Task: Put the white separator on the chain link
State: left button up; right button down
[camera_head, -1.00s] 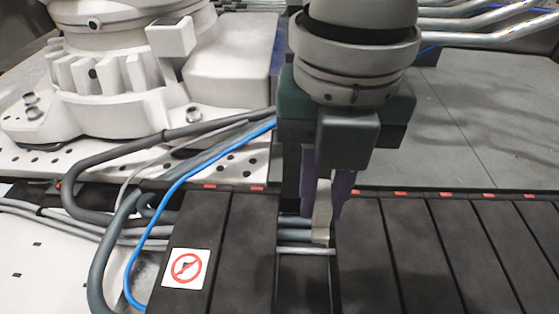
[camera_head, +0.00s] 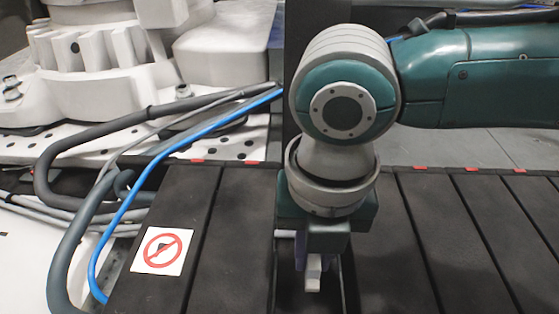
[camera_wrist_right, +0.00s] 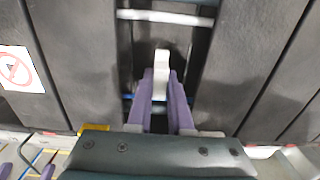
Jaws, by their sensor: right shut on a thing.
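My right gripper (camera_head: 312,258) points down over the gap in the dark cable chain and is shut on the white separator (camera_head: 313,277). The wrist view shows the purple fingers (camera_wrist_right: 160,98) on both sides of the upright white separator (camera_wrist_right: 161,66). The separator's end sticks out past the fingertips, within the outline of the gap. I cannot tell whether it touches the link. The open chain link (camera_head: 286,290) is a dark slot between closed covers, partly hidden by my gripper. A pale crossbar (camera_wrist_right: 165,17) spans the slot. My left gripper does not show clearly.
Closed dark covers flank the slot on both sides; the left one carries a red-and-white warning sign (camera_head: 163,250). Grey hoses and a blue cable (camera_head: 135,213) curve along the left. A white machine base (camera_head: 110,45) stands behind them.

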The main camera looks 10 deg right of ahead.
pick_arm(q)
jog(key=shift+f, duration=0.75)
pick_arm(e)
notch_tip(320, 180, down, 2)
jog(key=shift+f, duration=0.1)
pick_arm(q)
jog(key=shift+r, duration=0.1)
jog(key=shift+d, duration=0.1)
pick_arm(e)
jog(key=c, duration=1.3)
grip_release()
jog(key=o, duration=0.5)
jog(key=shift+c, duration=0.2)
